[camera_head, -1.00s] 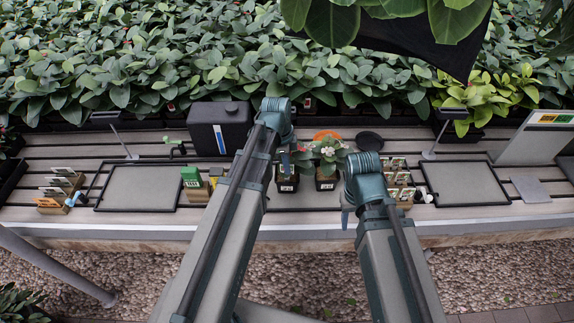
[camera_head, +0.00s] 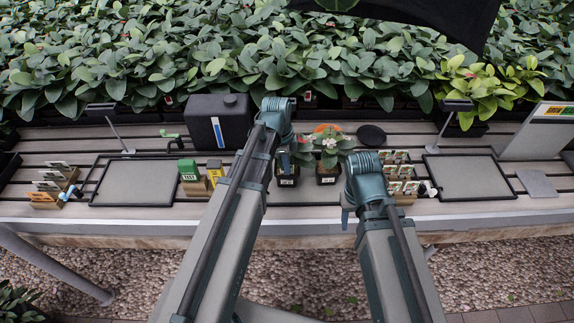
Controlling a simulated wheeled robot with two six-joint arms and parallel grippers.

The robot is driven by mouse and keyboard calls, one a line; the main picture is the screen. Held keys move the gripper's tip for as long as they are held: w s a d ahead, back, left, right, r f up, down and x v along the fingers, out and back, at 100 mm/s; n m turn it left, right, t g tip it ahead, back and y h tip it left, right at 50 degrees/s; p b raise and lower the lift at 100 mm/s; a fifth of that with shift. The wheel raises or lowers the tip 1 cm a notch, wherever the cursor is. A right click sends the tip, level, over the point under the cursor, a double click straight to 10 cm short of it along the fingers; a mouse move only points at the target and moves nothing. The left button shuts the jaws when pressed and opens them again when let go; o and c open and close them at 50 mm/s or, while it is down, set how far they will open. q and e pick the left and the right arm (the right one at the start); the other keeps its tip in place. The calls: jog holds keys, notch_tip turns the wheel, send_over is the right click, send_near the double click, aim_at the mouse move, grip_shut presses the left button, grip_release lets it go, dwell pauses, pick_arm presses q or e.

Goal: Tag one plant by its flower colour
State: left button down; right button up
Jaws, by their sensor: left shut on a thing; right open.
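Two small potted plants stand side by side at the middle of the bench in dark pots with white labels. The right plant (camera_head: 326,160) has pale, whitish flowers. The left plant (camera_head: 301,157) shows a little red and is partly covered by my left arm. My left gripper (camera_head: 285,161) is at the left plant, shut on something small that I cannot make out. My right gripper (camera_head: 346,216) is open beside the right plant, low near the bench front, mostly hidden by its arm.
Grey trays lie at left (camera_head: 135,183) and right (camera_head: 468,178). A black container (camera_head: 217,122), a dark disc (camera_head: 371,135) and a sign board (camera_head: 540,130) stand further back. Dense foliage lines the back.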

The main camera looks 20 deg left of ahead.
pick_arm(q)
jog(key=c, duration=0.9)
grip_release()
jog(key=shift+c, duration=0.2)
jog(key=shift+r, duration=0.1)
notch_tip(320, 180, up, 14)
jog(key=a+p, duration=0.1)
jog(key=p, duration=1.2)
jog(key=shift+s+a+f+p, duration=0.2)
jog(key=shift+a+p, duration=0.1)
jog(key=shift+p, duration=0.1)
jog(key=s+d+n+y, duration=0.2)
jog(key=s+d+n, duration=0.9)
jog(key=s, duration=0.3)
jog(key=shift+d+n+g+y, duration=0.3)
jog(key=shift+d, duration=0.25)
